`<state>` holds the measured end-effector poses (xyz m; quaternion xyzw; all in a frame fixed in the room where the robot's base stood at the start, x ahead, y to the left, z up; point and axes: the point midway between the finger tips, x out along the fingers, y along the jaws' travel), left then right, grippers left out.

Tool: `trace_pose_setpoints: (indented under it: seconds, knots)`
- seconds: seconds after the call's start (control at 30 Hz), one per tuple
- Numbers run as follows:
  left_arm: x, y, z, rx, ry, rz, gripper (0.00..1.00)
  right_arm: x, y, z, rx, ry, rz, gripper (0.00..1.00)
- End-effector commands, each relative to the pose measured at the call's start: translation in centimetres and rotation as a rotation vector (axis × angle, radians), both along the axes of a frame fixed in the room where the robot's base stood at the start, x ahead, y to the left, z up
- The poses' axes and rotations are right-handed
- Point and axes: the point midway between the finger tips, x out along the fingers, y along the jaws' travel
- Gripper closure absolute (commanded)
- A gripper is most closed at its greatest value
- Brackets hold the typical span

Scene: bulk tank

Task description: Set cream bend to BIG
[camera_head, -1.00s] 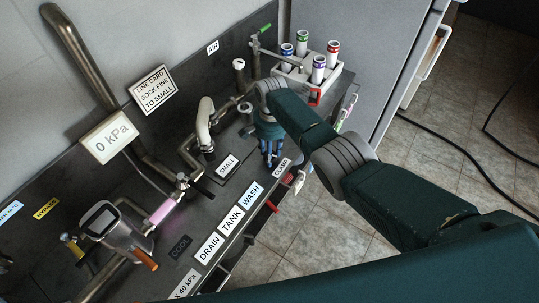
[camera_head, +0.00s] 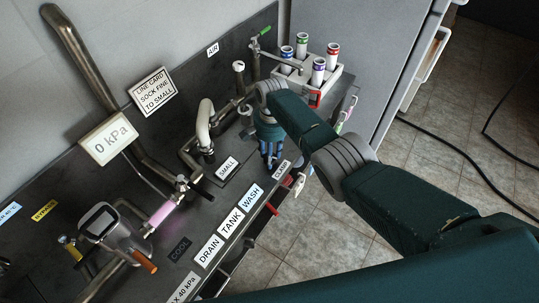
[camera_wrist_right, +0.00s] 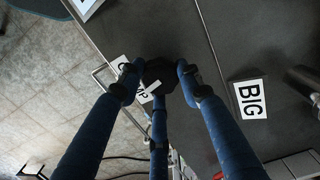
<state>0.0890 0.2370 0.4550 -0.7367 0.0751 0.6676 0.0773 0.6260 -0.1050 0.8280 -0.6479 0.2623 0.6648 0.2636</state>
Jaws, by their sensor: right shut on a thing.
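The BIG label (camera_wrist_right: 250,98) lies to the right of the fingers there. My left gripper is out of view.
A white rack (camera_head: 325,82) with several capped tubes stands behind my right gripper. A gauge panel reading 0 kPa (camera_head: 108,138) and a pink tube section (camera_head: 162,213) are at the left. DRAIN, TANK and WASH labels (camera_head: 230,222) line the front edge; tiled floor lies beyond.

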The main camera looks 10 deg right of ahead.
Motion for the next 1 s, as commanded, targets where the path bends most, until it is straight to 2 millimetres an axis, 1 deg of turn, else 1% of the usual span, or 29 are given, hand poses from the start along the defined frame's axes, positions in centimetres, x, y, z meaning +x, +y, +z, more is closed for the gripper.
trace_pose_setpoints:
  seconds: [0.03, 0.27, 0.3, 0.37, 0.4, 0.67, 1.0]
  knots:
    - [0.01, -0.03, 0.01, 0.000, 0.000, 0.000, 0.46, 1.69, -1.36, 0.93, -0.022, -0.045, -0.005, 1.00]
    - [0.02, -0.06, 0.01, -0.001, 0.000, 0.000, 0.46, 1.69, -1.36, 0.93, -0.022, -0.045, -0.005, 1.00]
    - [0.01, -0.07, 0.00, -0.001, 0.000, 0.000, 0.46, 1.69, -1.36, 0.93, -0.022, -0.045, -0.005, 0.59]
    - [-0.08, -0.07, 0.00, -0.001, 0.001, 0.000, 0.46, 1.71, -1.34, 0.95, -0.022, -0.046, -0.005, 0.47]
    - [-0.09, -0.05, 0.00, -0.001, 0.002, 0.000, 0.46, 1.71, -1.28, 0.96, -0.022, -0.046, -0.005, 0.46]
    - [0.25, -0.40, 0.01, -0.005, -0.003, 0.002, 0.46, 1.53, -0.94, 0.83, -0.017, -0.042, -0.004, 0.46]
    - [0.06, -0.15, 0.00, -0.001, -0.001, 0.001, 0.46, 1.40, -0.68, 0.75, -0.011, -0.039, -0.003, 0.46]
